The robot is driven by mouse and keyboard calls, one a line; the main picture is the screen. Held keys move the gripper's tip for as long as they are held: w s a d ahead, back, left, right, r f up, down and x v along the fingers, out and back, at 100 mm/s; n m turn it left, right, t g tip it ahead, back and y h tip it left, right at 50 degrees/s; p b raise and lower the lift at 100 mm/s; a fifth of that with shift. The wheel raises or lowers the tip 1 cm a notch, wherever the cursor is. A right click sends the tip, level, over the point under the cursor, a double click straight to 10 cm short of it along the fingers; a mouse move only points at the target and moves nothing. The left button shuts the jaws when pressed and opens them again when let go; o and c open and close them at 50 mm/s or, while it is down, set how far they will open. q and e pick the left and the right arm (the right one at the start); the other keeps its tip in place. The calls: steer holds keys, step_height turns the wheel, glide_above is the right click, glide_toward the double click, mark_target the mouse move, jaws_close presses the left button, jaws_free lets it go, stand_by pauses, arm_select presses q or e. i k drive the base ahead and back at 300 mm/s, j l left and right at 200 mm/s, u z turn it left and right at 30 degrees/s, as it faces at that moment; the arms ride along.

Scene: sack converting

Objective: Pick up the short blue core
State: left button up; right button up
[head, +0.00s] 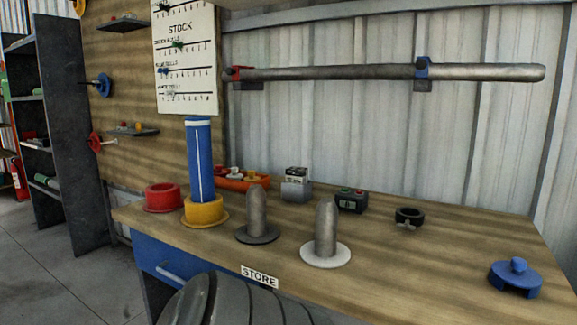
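A blue core (198,165), a tube with a white stripe down its side, stands upright in a yellow ring holder (205,213) on the left part of the bench. It is the only blue tube in view, so I cannot compare its length with another. Its lower end is hidden inside the yellow holder.
The wooden bench (420,272) also carries an empty-looking red ring holder (163,197), two grey posts on round bases (257,212) (326,230), an orange tray (243,184), a green-and-red button box (351,201), a black collar (408,216) and a blue knobbed piece (515,277). A bar (480,73) hangs behind.

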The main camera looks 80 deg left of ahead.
mark_target(197, 129)
steer(key=j+u, duration=0.1)
steer(key=u, duration=0.35)
steer(key=i+u, duration=0.15)
steer(key=u, duration=2.5)
steer(key=i+j+z, duration=0.1)
steer(key=z, duration=0.25)
steer(key=j+z, duration=0.3)
steer(key=i+j+z, duration=0.1)
steer(key=z, duration=0.25)
steer(key=j+z, duration=0.4)
steer(key=j, duration=1.75)
